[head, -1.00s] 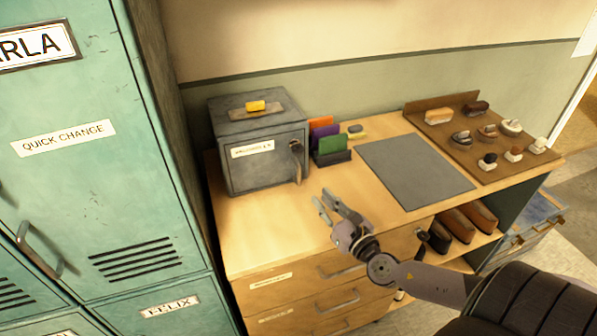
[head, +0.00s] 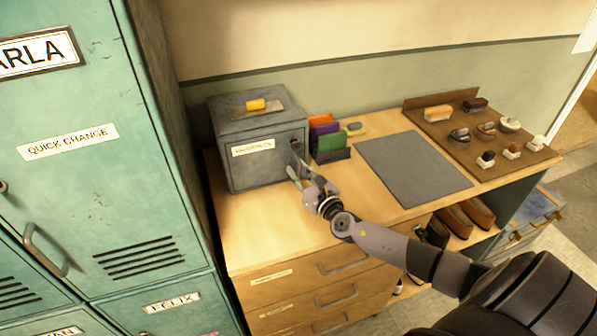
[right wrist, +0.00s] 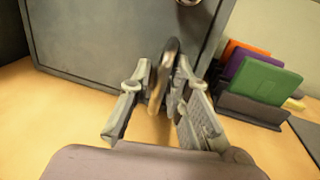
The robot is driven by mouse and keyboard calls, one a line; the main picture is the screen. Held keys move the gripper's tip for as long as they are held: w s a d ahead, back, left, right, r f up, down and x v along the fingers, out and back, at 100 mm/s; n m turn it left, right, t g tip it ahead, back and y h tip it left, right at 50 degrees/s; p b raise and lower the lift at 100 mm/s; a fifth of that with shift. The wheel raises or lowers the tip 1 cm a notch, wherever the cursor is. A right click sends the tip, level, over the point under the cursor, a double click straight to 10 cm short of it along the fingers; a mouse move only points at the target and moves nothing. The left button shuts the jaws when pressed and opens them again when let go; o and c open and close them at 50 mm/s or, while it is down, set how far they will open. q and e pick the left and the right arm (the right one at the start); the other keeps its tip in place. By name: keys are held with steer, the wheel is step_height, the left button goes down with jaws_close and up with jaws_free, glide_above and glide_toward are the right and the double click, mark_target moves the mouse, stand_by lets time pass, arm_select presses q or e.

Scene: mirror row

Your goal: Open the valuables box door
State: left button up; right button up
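The grey valuables box (head: 262,165) stands at the back left of the wooden counter, with a white label on its front door (right wrist: 95,35). Its door looks shut. The handle (right wrist: 166,75) hangs down at the door's right side. My right gripper (head: 296,170) is at the right part of the box front, over the handle. In the right wrist view its two fingers (right wrist: 161,88) are apart, with the handle between them. I cannot tell whether either finger touches it. My left gripper is not in view.
Coloured cards in a dark holder (head: 329,143) stand just right of the box. A grey mat (head: 412,168) and a brown board of brushes and knobs (head: 480,136) lie further right. Teal lockers (head: 80,180) stand left.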

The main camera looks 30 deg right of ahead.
steer(key=shift+c, duration=0.4)
jaws_close()
